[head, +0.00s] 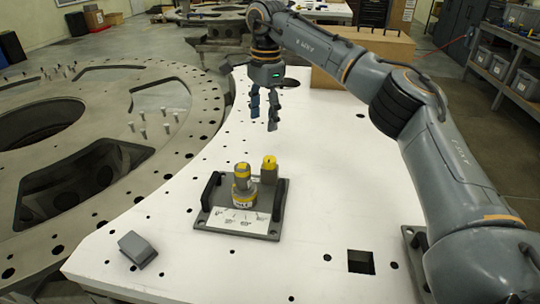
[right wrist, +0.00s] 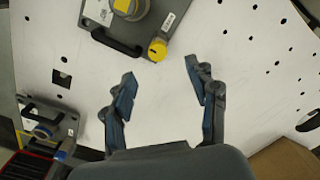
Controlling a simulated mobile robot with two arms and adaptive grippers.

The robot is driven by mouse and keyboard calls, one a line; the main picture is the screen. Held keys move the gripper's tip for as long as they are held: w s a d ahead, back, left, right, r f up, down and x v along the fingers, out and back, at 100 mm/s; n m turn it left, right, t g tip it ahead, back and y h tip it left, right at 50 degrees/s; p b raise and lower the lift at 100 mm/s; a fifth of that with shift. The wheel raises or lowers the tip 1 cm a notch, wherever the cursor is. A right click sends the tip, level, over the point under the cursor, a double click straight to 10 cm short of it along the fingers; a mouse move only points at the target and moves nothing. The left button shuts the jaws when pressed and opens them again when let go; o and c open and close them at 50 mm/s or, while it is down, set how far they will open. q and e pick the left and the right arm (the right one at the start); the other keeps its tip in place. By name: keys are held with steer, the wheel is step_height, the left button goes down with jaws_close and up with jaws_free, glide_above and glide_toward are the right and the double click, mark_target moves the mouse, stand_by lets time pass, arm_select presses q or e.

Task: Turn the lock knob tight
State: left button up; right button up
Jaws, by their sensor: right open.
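A grey fixture plate (head: 212,222) with two black handles lies on the white table. On it stand a grey cylinder with yellow bands (head: 242,184) and, behind it to the right, a smaller yellow-capped knob (head: 269,162), which looks like the lock knob. In the right wrist view, the yellow knob (right wrist: 158,49) shows a dark mark on its face, and the banded cylinder (right wrist: 127,7) is cut by the top edge. My right gripper (head: 264,112) hangs fingers down above and behind the knob, open and empty, not touching it. My left gripper is not in view.
A small grey block (head: 137,249) lies at the table's front left. A square hole (head: 360,262) and a second handled fixture (head: 412,238) are at the right. A cardboard box (head: 380,48) stands behind my right arm. The white table (head: 330,180) is clear around the plate.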

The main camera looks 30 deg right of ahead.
mark_target(270, 159)
steer(key=shift+h, duration=0.3)
steer(key=f+p, duration=0.1)
steer(key=f, duration=0.3)
steer(key=d+f+p, duration=0.1)
steer(key=f, duration=0.3)
steer(key=f+p, duration=0.1)
steer(key=f, duration=0.3)
steer(key=shift+s+d+f, duration=0.2)
steer(key=shift+s+f, duration=0.1)
steer(key=shift+f, duration=0.05)
steer(key=c, duration=1.2)
